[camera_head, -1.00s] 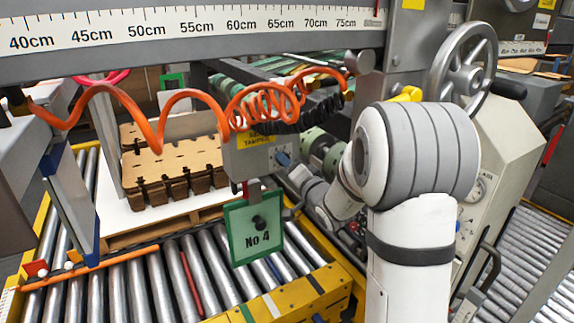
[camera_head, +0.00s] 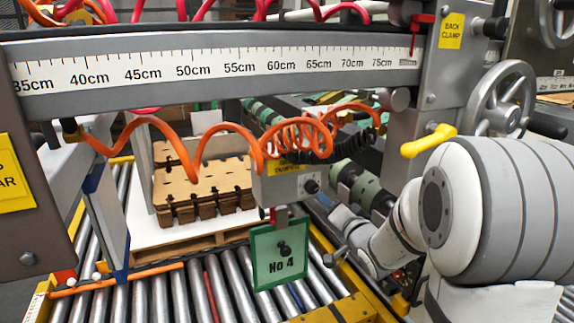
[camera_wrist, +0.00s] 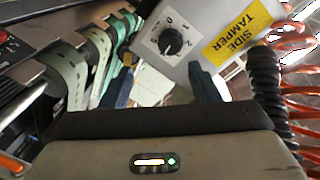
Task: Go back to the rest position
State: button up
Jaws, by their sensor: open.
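My gripper (camera_wrist: 162,84) shows in the wrist view with its two dark blue fingers apart and nothing held between them. Just beyond the fingers is a grey control box (camera_wrist: 178,48) with a black dial and a yellow "SIDE TAMPER" label. The same box (camera_head: 262,190) hangs under the beam in the head view. I cannot tell whether the fingers touch it. My arm comes in from the right in the head view and reaches down behind the machine's right side, where the fingers are not clearly seen.
A ruled beam (camera_head: 215,78) crosses the upper view. An orange coiled hose (camera_head: 205,150) hangs below it. A green "No 4" plate (camera_head: 279,256) hangs over the rollers (camera_head: 165,298). Cut cardboard blanks (camera_head: 200,187) lie stacked on a pallet. A handwheel (camera_head: 500,97) and a yellow-handled lever (camera_head: 428,141) are near my arm.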

jog(key=s+a+r+n+g+h+p, duration=0.1)
jog(key=s+r+n+g+p, duration=0.1)
jog(key=s, duration=0.8)
jog(key=s+a+r+n+g+h+p, duration=0.1)
jog(key=s+r+n+g+p, duration=0.1)
jog(key=s+g+p, duration=0.3)
jog(key=s+a+r+n+g+h+p, duration=0.1)
jog(key=s+g, duration=0.6)
jog(key=s, duration=0.7)
jog(key=r+n+p, duration=0.1)
jog(key=n+p, duration=0.1)
jog(key=shift+s+h+p, duration=0.3)
jog(key=shift+s, duration=0.05)
jog(key=shift+c, duration=0.2)
